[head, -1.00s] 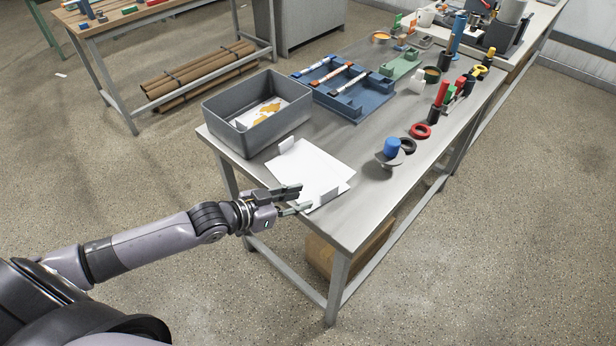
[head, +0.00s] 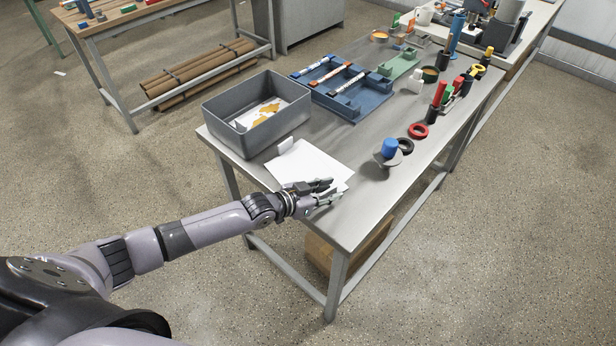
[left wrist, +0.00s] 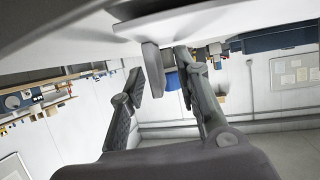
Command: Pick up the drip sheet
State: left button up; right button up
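Another white sheet with orange stains (head: 262,113) lies in the grey bin (head: 284,133). My right gripper is out of view.
The workbench (head: 362,215) is bare around its near right end.

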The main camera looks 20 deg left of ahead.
pick_arm(q)
jog(key=shift+c, duration=0.4)
grip_shut()
